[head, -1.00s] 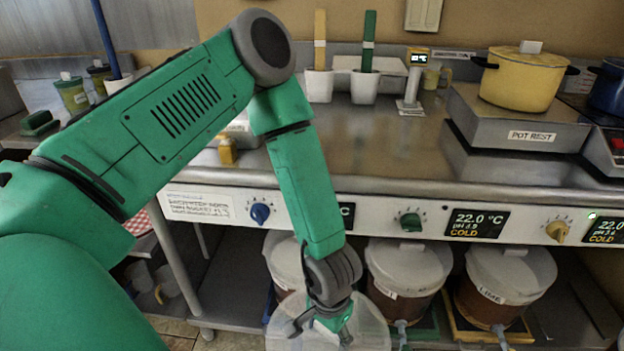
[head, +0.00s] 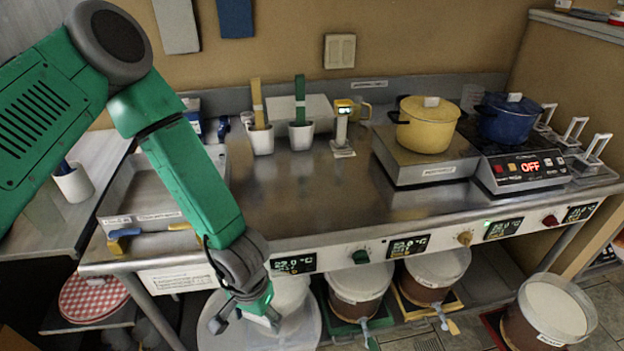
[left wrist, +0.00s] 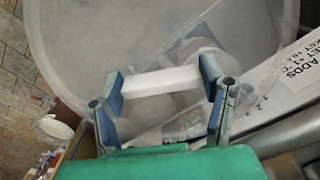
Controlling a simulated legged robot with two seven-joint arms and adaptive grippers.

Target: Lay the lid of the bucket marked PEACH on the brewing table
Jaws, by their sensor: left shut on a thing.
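My left gripper (head: 258,312) is shut on the white bar handle (left wrist: 160,82) of a large, round, translucent lid (head: 302,328). In the left wrist view the handle lies between the two fingers and the lid (left wrist: 70,45) spreads out beyond them. The lid hangs in front of and below the front edge of the steel brewing table (head: 300,195). I cannot read a PEACH label in any view. My right gripper is not in view.
Lidded buckets (head: 358,290) (head: 435,275) stand under the table. Another bucket (head: 552,312) stands at the right with a pale top. A tray (head: 150,195), cups, a yellow pot (head: 427,128) and a blue pot (head: 505,120) occupy the table. Its middle front is clear.

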